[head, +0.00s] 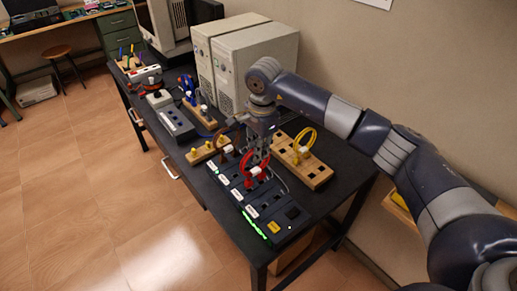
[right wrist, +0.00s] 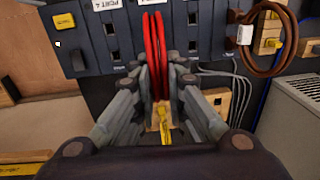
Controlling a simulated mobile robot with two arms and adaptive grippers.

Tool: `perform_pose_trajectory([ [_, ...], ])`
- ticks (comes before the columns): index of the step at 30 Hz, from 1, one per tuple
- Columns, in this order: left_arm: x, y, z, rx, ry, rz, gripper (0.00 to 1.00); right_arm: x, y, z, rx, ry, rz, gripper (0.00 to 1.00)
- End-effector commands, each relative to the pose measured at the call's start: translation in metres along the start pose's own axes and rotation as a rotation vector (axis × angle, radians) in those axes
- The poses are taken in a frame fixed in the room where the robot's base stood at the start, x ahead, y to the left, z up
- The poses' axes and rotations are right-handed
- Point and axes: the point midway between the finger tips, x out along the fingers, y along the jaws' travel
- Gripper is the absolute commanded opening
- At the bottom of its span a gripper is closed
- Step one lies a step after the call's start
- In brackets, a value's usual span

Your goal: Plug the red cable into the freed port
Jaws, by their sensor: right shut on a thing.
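The red cable (head: 263,177) is a coiled loop with a white tag. It shows in the right wrist view as red strands (right wrist: 154,50) between the fingers. My right gripper (right wrist: 160,85) is shut on it, above the dark port panel (head: 283,228). The panel has white port labels, dark slots and a row of green lights along its front edge. It fills the top of the right wrist view (right wrist: 205,30). The cable's plug end is hidden, so I cannot tell whether it touches a port. My left gripper is not in view.
A wooden rack (head: 318,177) with a yellow cable (head: 306,140) stands right of the gripper. A brown cable (right wrist: 258,68) on a small wooden rack (head: 197,156) lies left of the panel. Beige computer towers (head: 262,62) stand behind. A grey power strip (head: 176,122) lies farther left.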

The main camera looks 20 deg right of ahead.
Motion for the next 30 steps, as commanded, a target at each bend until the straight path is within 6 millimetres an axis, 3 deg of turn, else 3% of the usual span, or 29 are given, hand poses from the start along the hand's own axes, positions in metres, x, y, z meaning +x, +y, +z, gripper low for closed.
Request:
perform_pose_trajectory([
  [30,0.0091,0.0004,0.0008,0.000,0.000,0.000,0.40,0.0072,0.0004,-0.0005,0.001,0.000,-0.001,0.00],
])
